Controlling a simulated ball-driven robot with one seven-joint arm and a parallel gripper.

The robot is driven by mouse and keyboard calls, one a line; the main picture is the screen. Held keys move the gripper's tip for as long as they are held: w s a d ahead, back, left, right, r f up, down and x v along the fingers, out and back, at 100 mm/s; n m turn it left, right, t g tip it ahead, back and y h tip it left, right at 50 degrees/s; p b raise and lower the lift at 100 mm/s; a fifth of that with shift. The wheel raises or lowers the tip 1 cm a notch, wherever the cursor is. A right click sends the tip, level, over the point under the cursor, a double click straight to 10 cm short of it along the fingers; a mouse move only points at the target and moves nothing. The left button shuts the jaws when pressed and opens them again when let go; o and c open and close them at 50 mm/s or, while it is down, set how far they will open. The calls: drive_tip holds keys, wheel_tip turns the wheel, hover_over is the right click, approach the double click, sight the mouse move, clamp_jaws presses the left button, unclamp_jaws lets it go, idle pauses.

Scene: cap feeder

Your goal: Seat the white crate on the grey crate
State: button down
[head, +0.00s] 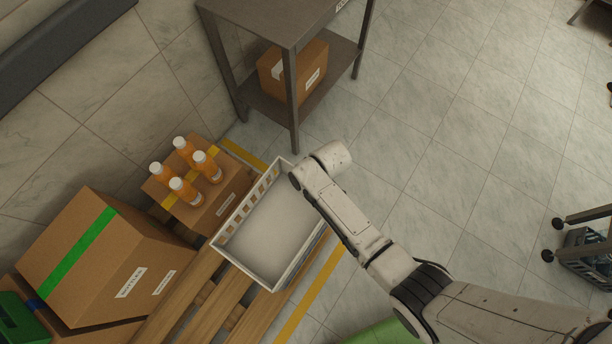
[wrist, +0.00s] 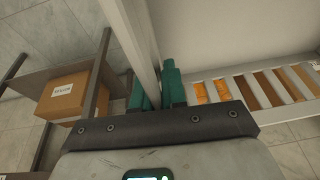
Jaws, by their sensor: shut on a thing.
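The crate's slotted wall (wrist: 220,90) shows to the right there. In the head view my arm hides the fingers. A grey strip shows along the white crate's lower right side; I cannot tell whether it is the grey crate or whether the two touch.
A carton with several orange bottles (head: 187,172) stands close left of the white crate. A large taped carton (head: 100,255) is further left on the pallet (head: 195,300). A metal table (head: 270,20) stands behind. A dark slatted crate (head: 590,262) is at far right.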

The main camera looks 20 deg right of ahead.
drive_tip(key=shift+f+b, duration=2.1)
drive_tip(key=shift+f, duration=0.15)
drive_tip(key=shift+f+b, duration=0.7)
drive_tip(key=shift+f, duration=0.2)
drive_tip(key=shift+f+b, duration=0.45)
drive_tip(key=shift+f, duration=0.5)
drive_tip(key=c, duration=1.1)
unclamp_jaws()
drive_tip(key=shift+s, duration=0.15)
drive_tip(key=p+v, duration=0.1)
drive_tip(key=v, duration=0.9)
drive_tip(key=shift+d+r+p, duration=0.15)
drive_tip(key=shift+r+p, duration=0.2)
